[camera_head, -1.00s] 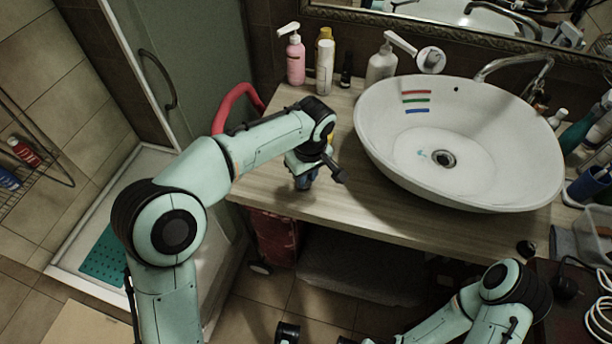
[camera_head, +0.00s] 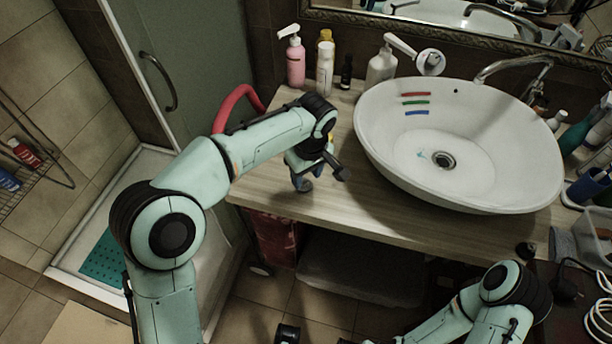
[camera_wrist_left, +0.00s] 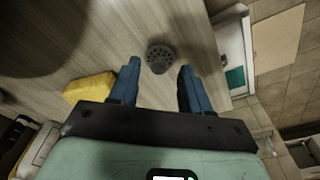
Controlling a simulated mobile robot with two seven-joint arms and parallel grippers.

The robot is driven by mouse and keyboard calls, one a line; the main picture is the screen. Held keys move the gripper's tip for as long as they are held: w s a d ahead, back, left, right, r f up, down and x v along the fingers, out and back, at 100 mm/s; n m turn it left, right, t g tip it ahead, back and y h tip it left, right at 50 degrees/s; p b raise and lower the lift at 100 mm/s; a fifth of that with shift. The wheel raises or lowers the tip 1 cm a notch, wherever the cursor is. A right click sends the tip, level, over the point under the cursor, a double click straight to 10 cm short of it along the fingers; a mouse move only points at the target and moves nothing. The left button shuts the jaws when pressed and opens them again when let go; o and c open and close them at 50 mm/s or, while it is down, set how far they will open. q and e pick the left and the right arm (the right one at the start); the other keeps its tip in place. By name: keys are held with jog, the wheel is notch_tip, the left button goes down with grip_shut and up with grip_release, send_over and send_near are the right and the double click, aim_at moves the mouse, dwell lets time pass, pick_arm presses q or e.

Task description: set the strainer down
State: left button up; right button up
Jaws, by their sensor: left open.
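The strainer (camera_wrist_left: 160,58) is a small dark, round, perforated piece in the left wrist view. It appears to rest on the wooden counter (camera_wrist_left: 120,35), near its edge. My left gripper (camera_wrist_left: 159,67) is open, with one blue finger on either side of the strainer and visible gaps between. In the head view my left gripper (camera_head: 308,178) is low over the counter's left front part, and the strainer is hidden there. My right arm (camera_head: 512,290) is at the lower right; dark parts at the bottom edge may be its gripper, but its jaws are not clear.
A yellow sponge (camera_wrist_left: 90,88) lies beside the left finger. The white basin (camera_head: 545,150) stands to the right on the counter. A pink bottle (camera_head: 296,62), a white bottle (camera_head: 325,68) and a soap dispenser (camera_head: 381,66) stand at the back. A red curved tube (camera_head: 236,100) is behind my arm.

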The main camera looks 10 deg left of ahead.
pick_arm(q)
notch_tip(320, 180, up, 10)
jog(key=p, duration=0.2)
jog(key=shift+s+d, duration=0.4)
jog(key=shift+d, duration=0.05)
